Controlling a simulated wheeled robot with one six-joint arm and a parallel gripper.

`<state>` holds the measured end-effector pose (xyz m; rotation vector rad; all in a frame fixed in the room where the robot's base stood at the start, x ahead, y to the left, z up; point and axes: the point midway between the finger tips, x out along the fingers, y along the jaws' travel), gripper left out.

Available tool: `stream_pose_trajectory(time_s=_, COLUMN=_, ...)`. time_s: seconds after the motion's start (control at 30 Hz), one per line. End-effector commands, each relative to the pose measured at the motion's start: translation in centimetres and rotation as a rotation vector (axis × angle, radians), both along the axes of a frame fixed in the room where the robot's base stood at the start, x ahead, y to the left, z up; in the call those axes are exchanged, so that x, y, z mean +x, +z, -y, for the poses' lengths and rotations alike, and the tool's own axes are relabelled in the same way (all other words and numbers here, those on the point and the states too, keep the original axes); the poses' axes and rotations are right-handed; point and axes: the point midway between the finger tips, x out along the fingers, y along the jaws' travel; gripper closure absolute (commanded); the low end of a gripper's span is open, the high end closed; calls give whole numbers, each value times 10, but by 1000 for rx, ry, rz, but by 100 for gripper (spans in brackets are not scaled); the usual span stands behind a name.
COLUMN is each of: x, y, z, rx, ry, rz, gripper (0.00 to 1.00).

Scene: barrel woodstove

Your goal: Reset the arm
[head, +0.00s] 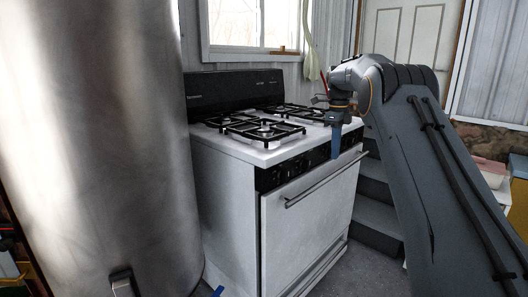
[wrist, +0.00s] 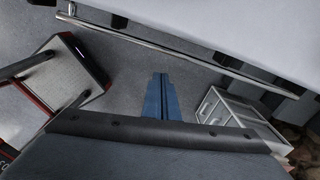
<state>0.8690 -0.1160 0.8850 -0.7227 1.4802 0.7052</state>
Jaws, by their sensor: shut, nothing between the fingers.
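My gripper (head: 336,142) hangs from my bent arm, pointing down in front of the front edge of a white gas stove (head: 230,185). Its blue fingers are together with nothing between them. In the wrist view the shut fingers (wrist: 157,95) point out over the grey floor. The stove's control panel (head: 290,168) is just behind the gripper in the head view; I cannot tell whether they touch. The oven door handle (head: 318,183) runs below the gripper, and it also shows as a long bar in the wrist view (wrist: 150,47).
A large metal cylinder (head: 90,150) fills the left of the head view. Dark steps (head: 375,205) stand right of the stove. The wrist view shows a stool-like object (wrist: 65,75) on the left and a white drawer unit (wrist: 235,120) on the right. Grey floor (wrist: 125,80) lies between them.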

Motion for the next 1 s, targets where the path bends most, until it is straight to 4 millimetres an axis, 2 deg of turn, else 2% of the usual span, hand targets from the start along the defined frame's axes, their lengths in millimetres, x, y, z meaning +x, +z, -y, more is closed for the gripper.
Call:
stream_pose_trajectory(time_s=0.1, x=-25, y=15, z=-30, rx=12, ry=225, rz=1, gripper=100)
stream_pose_trajectory(time_s=0.27, x=-72, y=25, z=-67, rx=26, ry=566, rz=5, gripper=100)
stream_pose_trajectory(time_s=0.47, x=-150, y=25, z=-110, rx=42, ry=993, rz=11, gripper=100)
stream_pose_trajectory(time_s=0.67, x=-245, y=12, z=-143, rx=51, ry=1415, rz=19, gripper=100)
stream_pose_trajectory(time_s=0.8, x=-318, y=-5, z=-158, rx=54, ry=1701, rz=26, gripper=100)
stream_pose_trajectory(time_s=0.9, x=-360, y=-19, z=-164, rx=56, ry=1861, rz=30, gripper=100)
stream_pose_trajectory(time_s=1.0, x=-392, y=-30, z=-168, rx=55, ry=1983, rz=33, gripper=100)
